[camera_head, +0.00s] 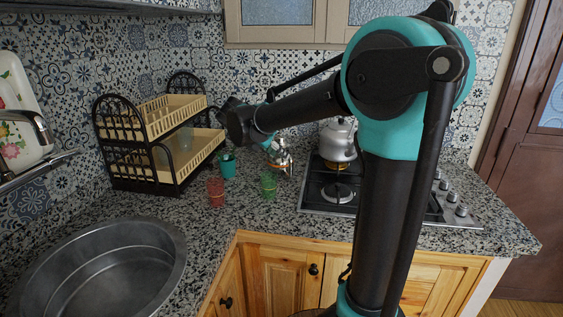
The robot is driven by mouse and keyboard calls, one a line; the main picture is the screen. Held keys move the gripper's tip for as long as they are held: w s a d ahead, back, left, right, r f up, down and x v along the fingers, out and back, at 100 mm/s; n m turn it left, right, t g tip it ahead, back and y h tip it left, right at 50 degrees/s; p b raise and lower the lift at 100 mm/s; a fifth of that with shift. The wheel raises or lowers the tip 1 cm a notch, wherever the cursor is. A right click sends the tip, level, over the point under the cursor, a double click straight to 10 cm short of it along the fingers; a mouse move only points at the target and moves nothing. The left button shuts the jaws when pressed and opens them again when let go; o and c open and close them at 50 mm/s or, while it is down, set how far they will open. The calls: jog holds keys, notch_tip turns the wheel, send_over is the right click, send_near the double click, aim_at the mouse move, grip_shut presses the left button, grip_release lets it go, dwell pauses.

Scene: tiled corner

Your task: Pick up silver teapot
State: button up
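A silver kettle-shaped pot (338,138) with a handle on top stands upright on a back burner of the stove. A smaller shiny metal vessel (281,158) stands on the counter left of the stove. I cannot tell for sure which of the two is the silver teapot. My arm reaches left across the view, then bends away beyond the elbow. The end of my arm, with my gripper (271,147), shows only as a small teal and dark part just above and left of the smaller vessel. Its fingers are too small and hidden to judge opening or contact.
A black and cream dish rack (160,138) stands against the left wall. A red glass (216,191), a teal cup (228,166) and a green glass (268,185) stand on the counter. A round sink (105,270) is at front left. The gas stove (318,192) is partly behind my arm.

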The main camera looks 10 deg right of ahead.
aim_at(290, 177)
jog(key=x, duration=0.9)
jog(key=shift+d+f, duration=0.3)
jog(key=shift+d, duration=0.1)
jog(key=shift+s, duration=0.1)
grip_shut()
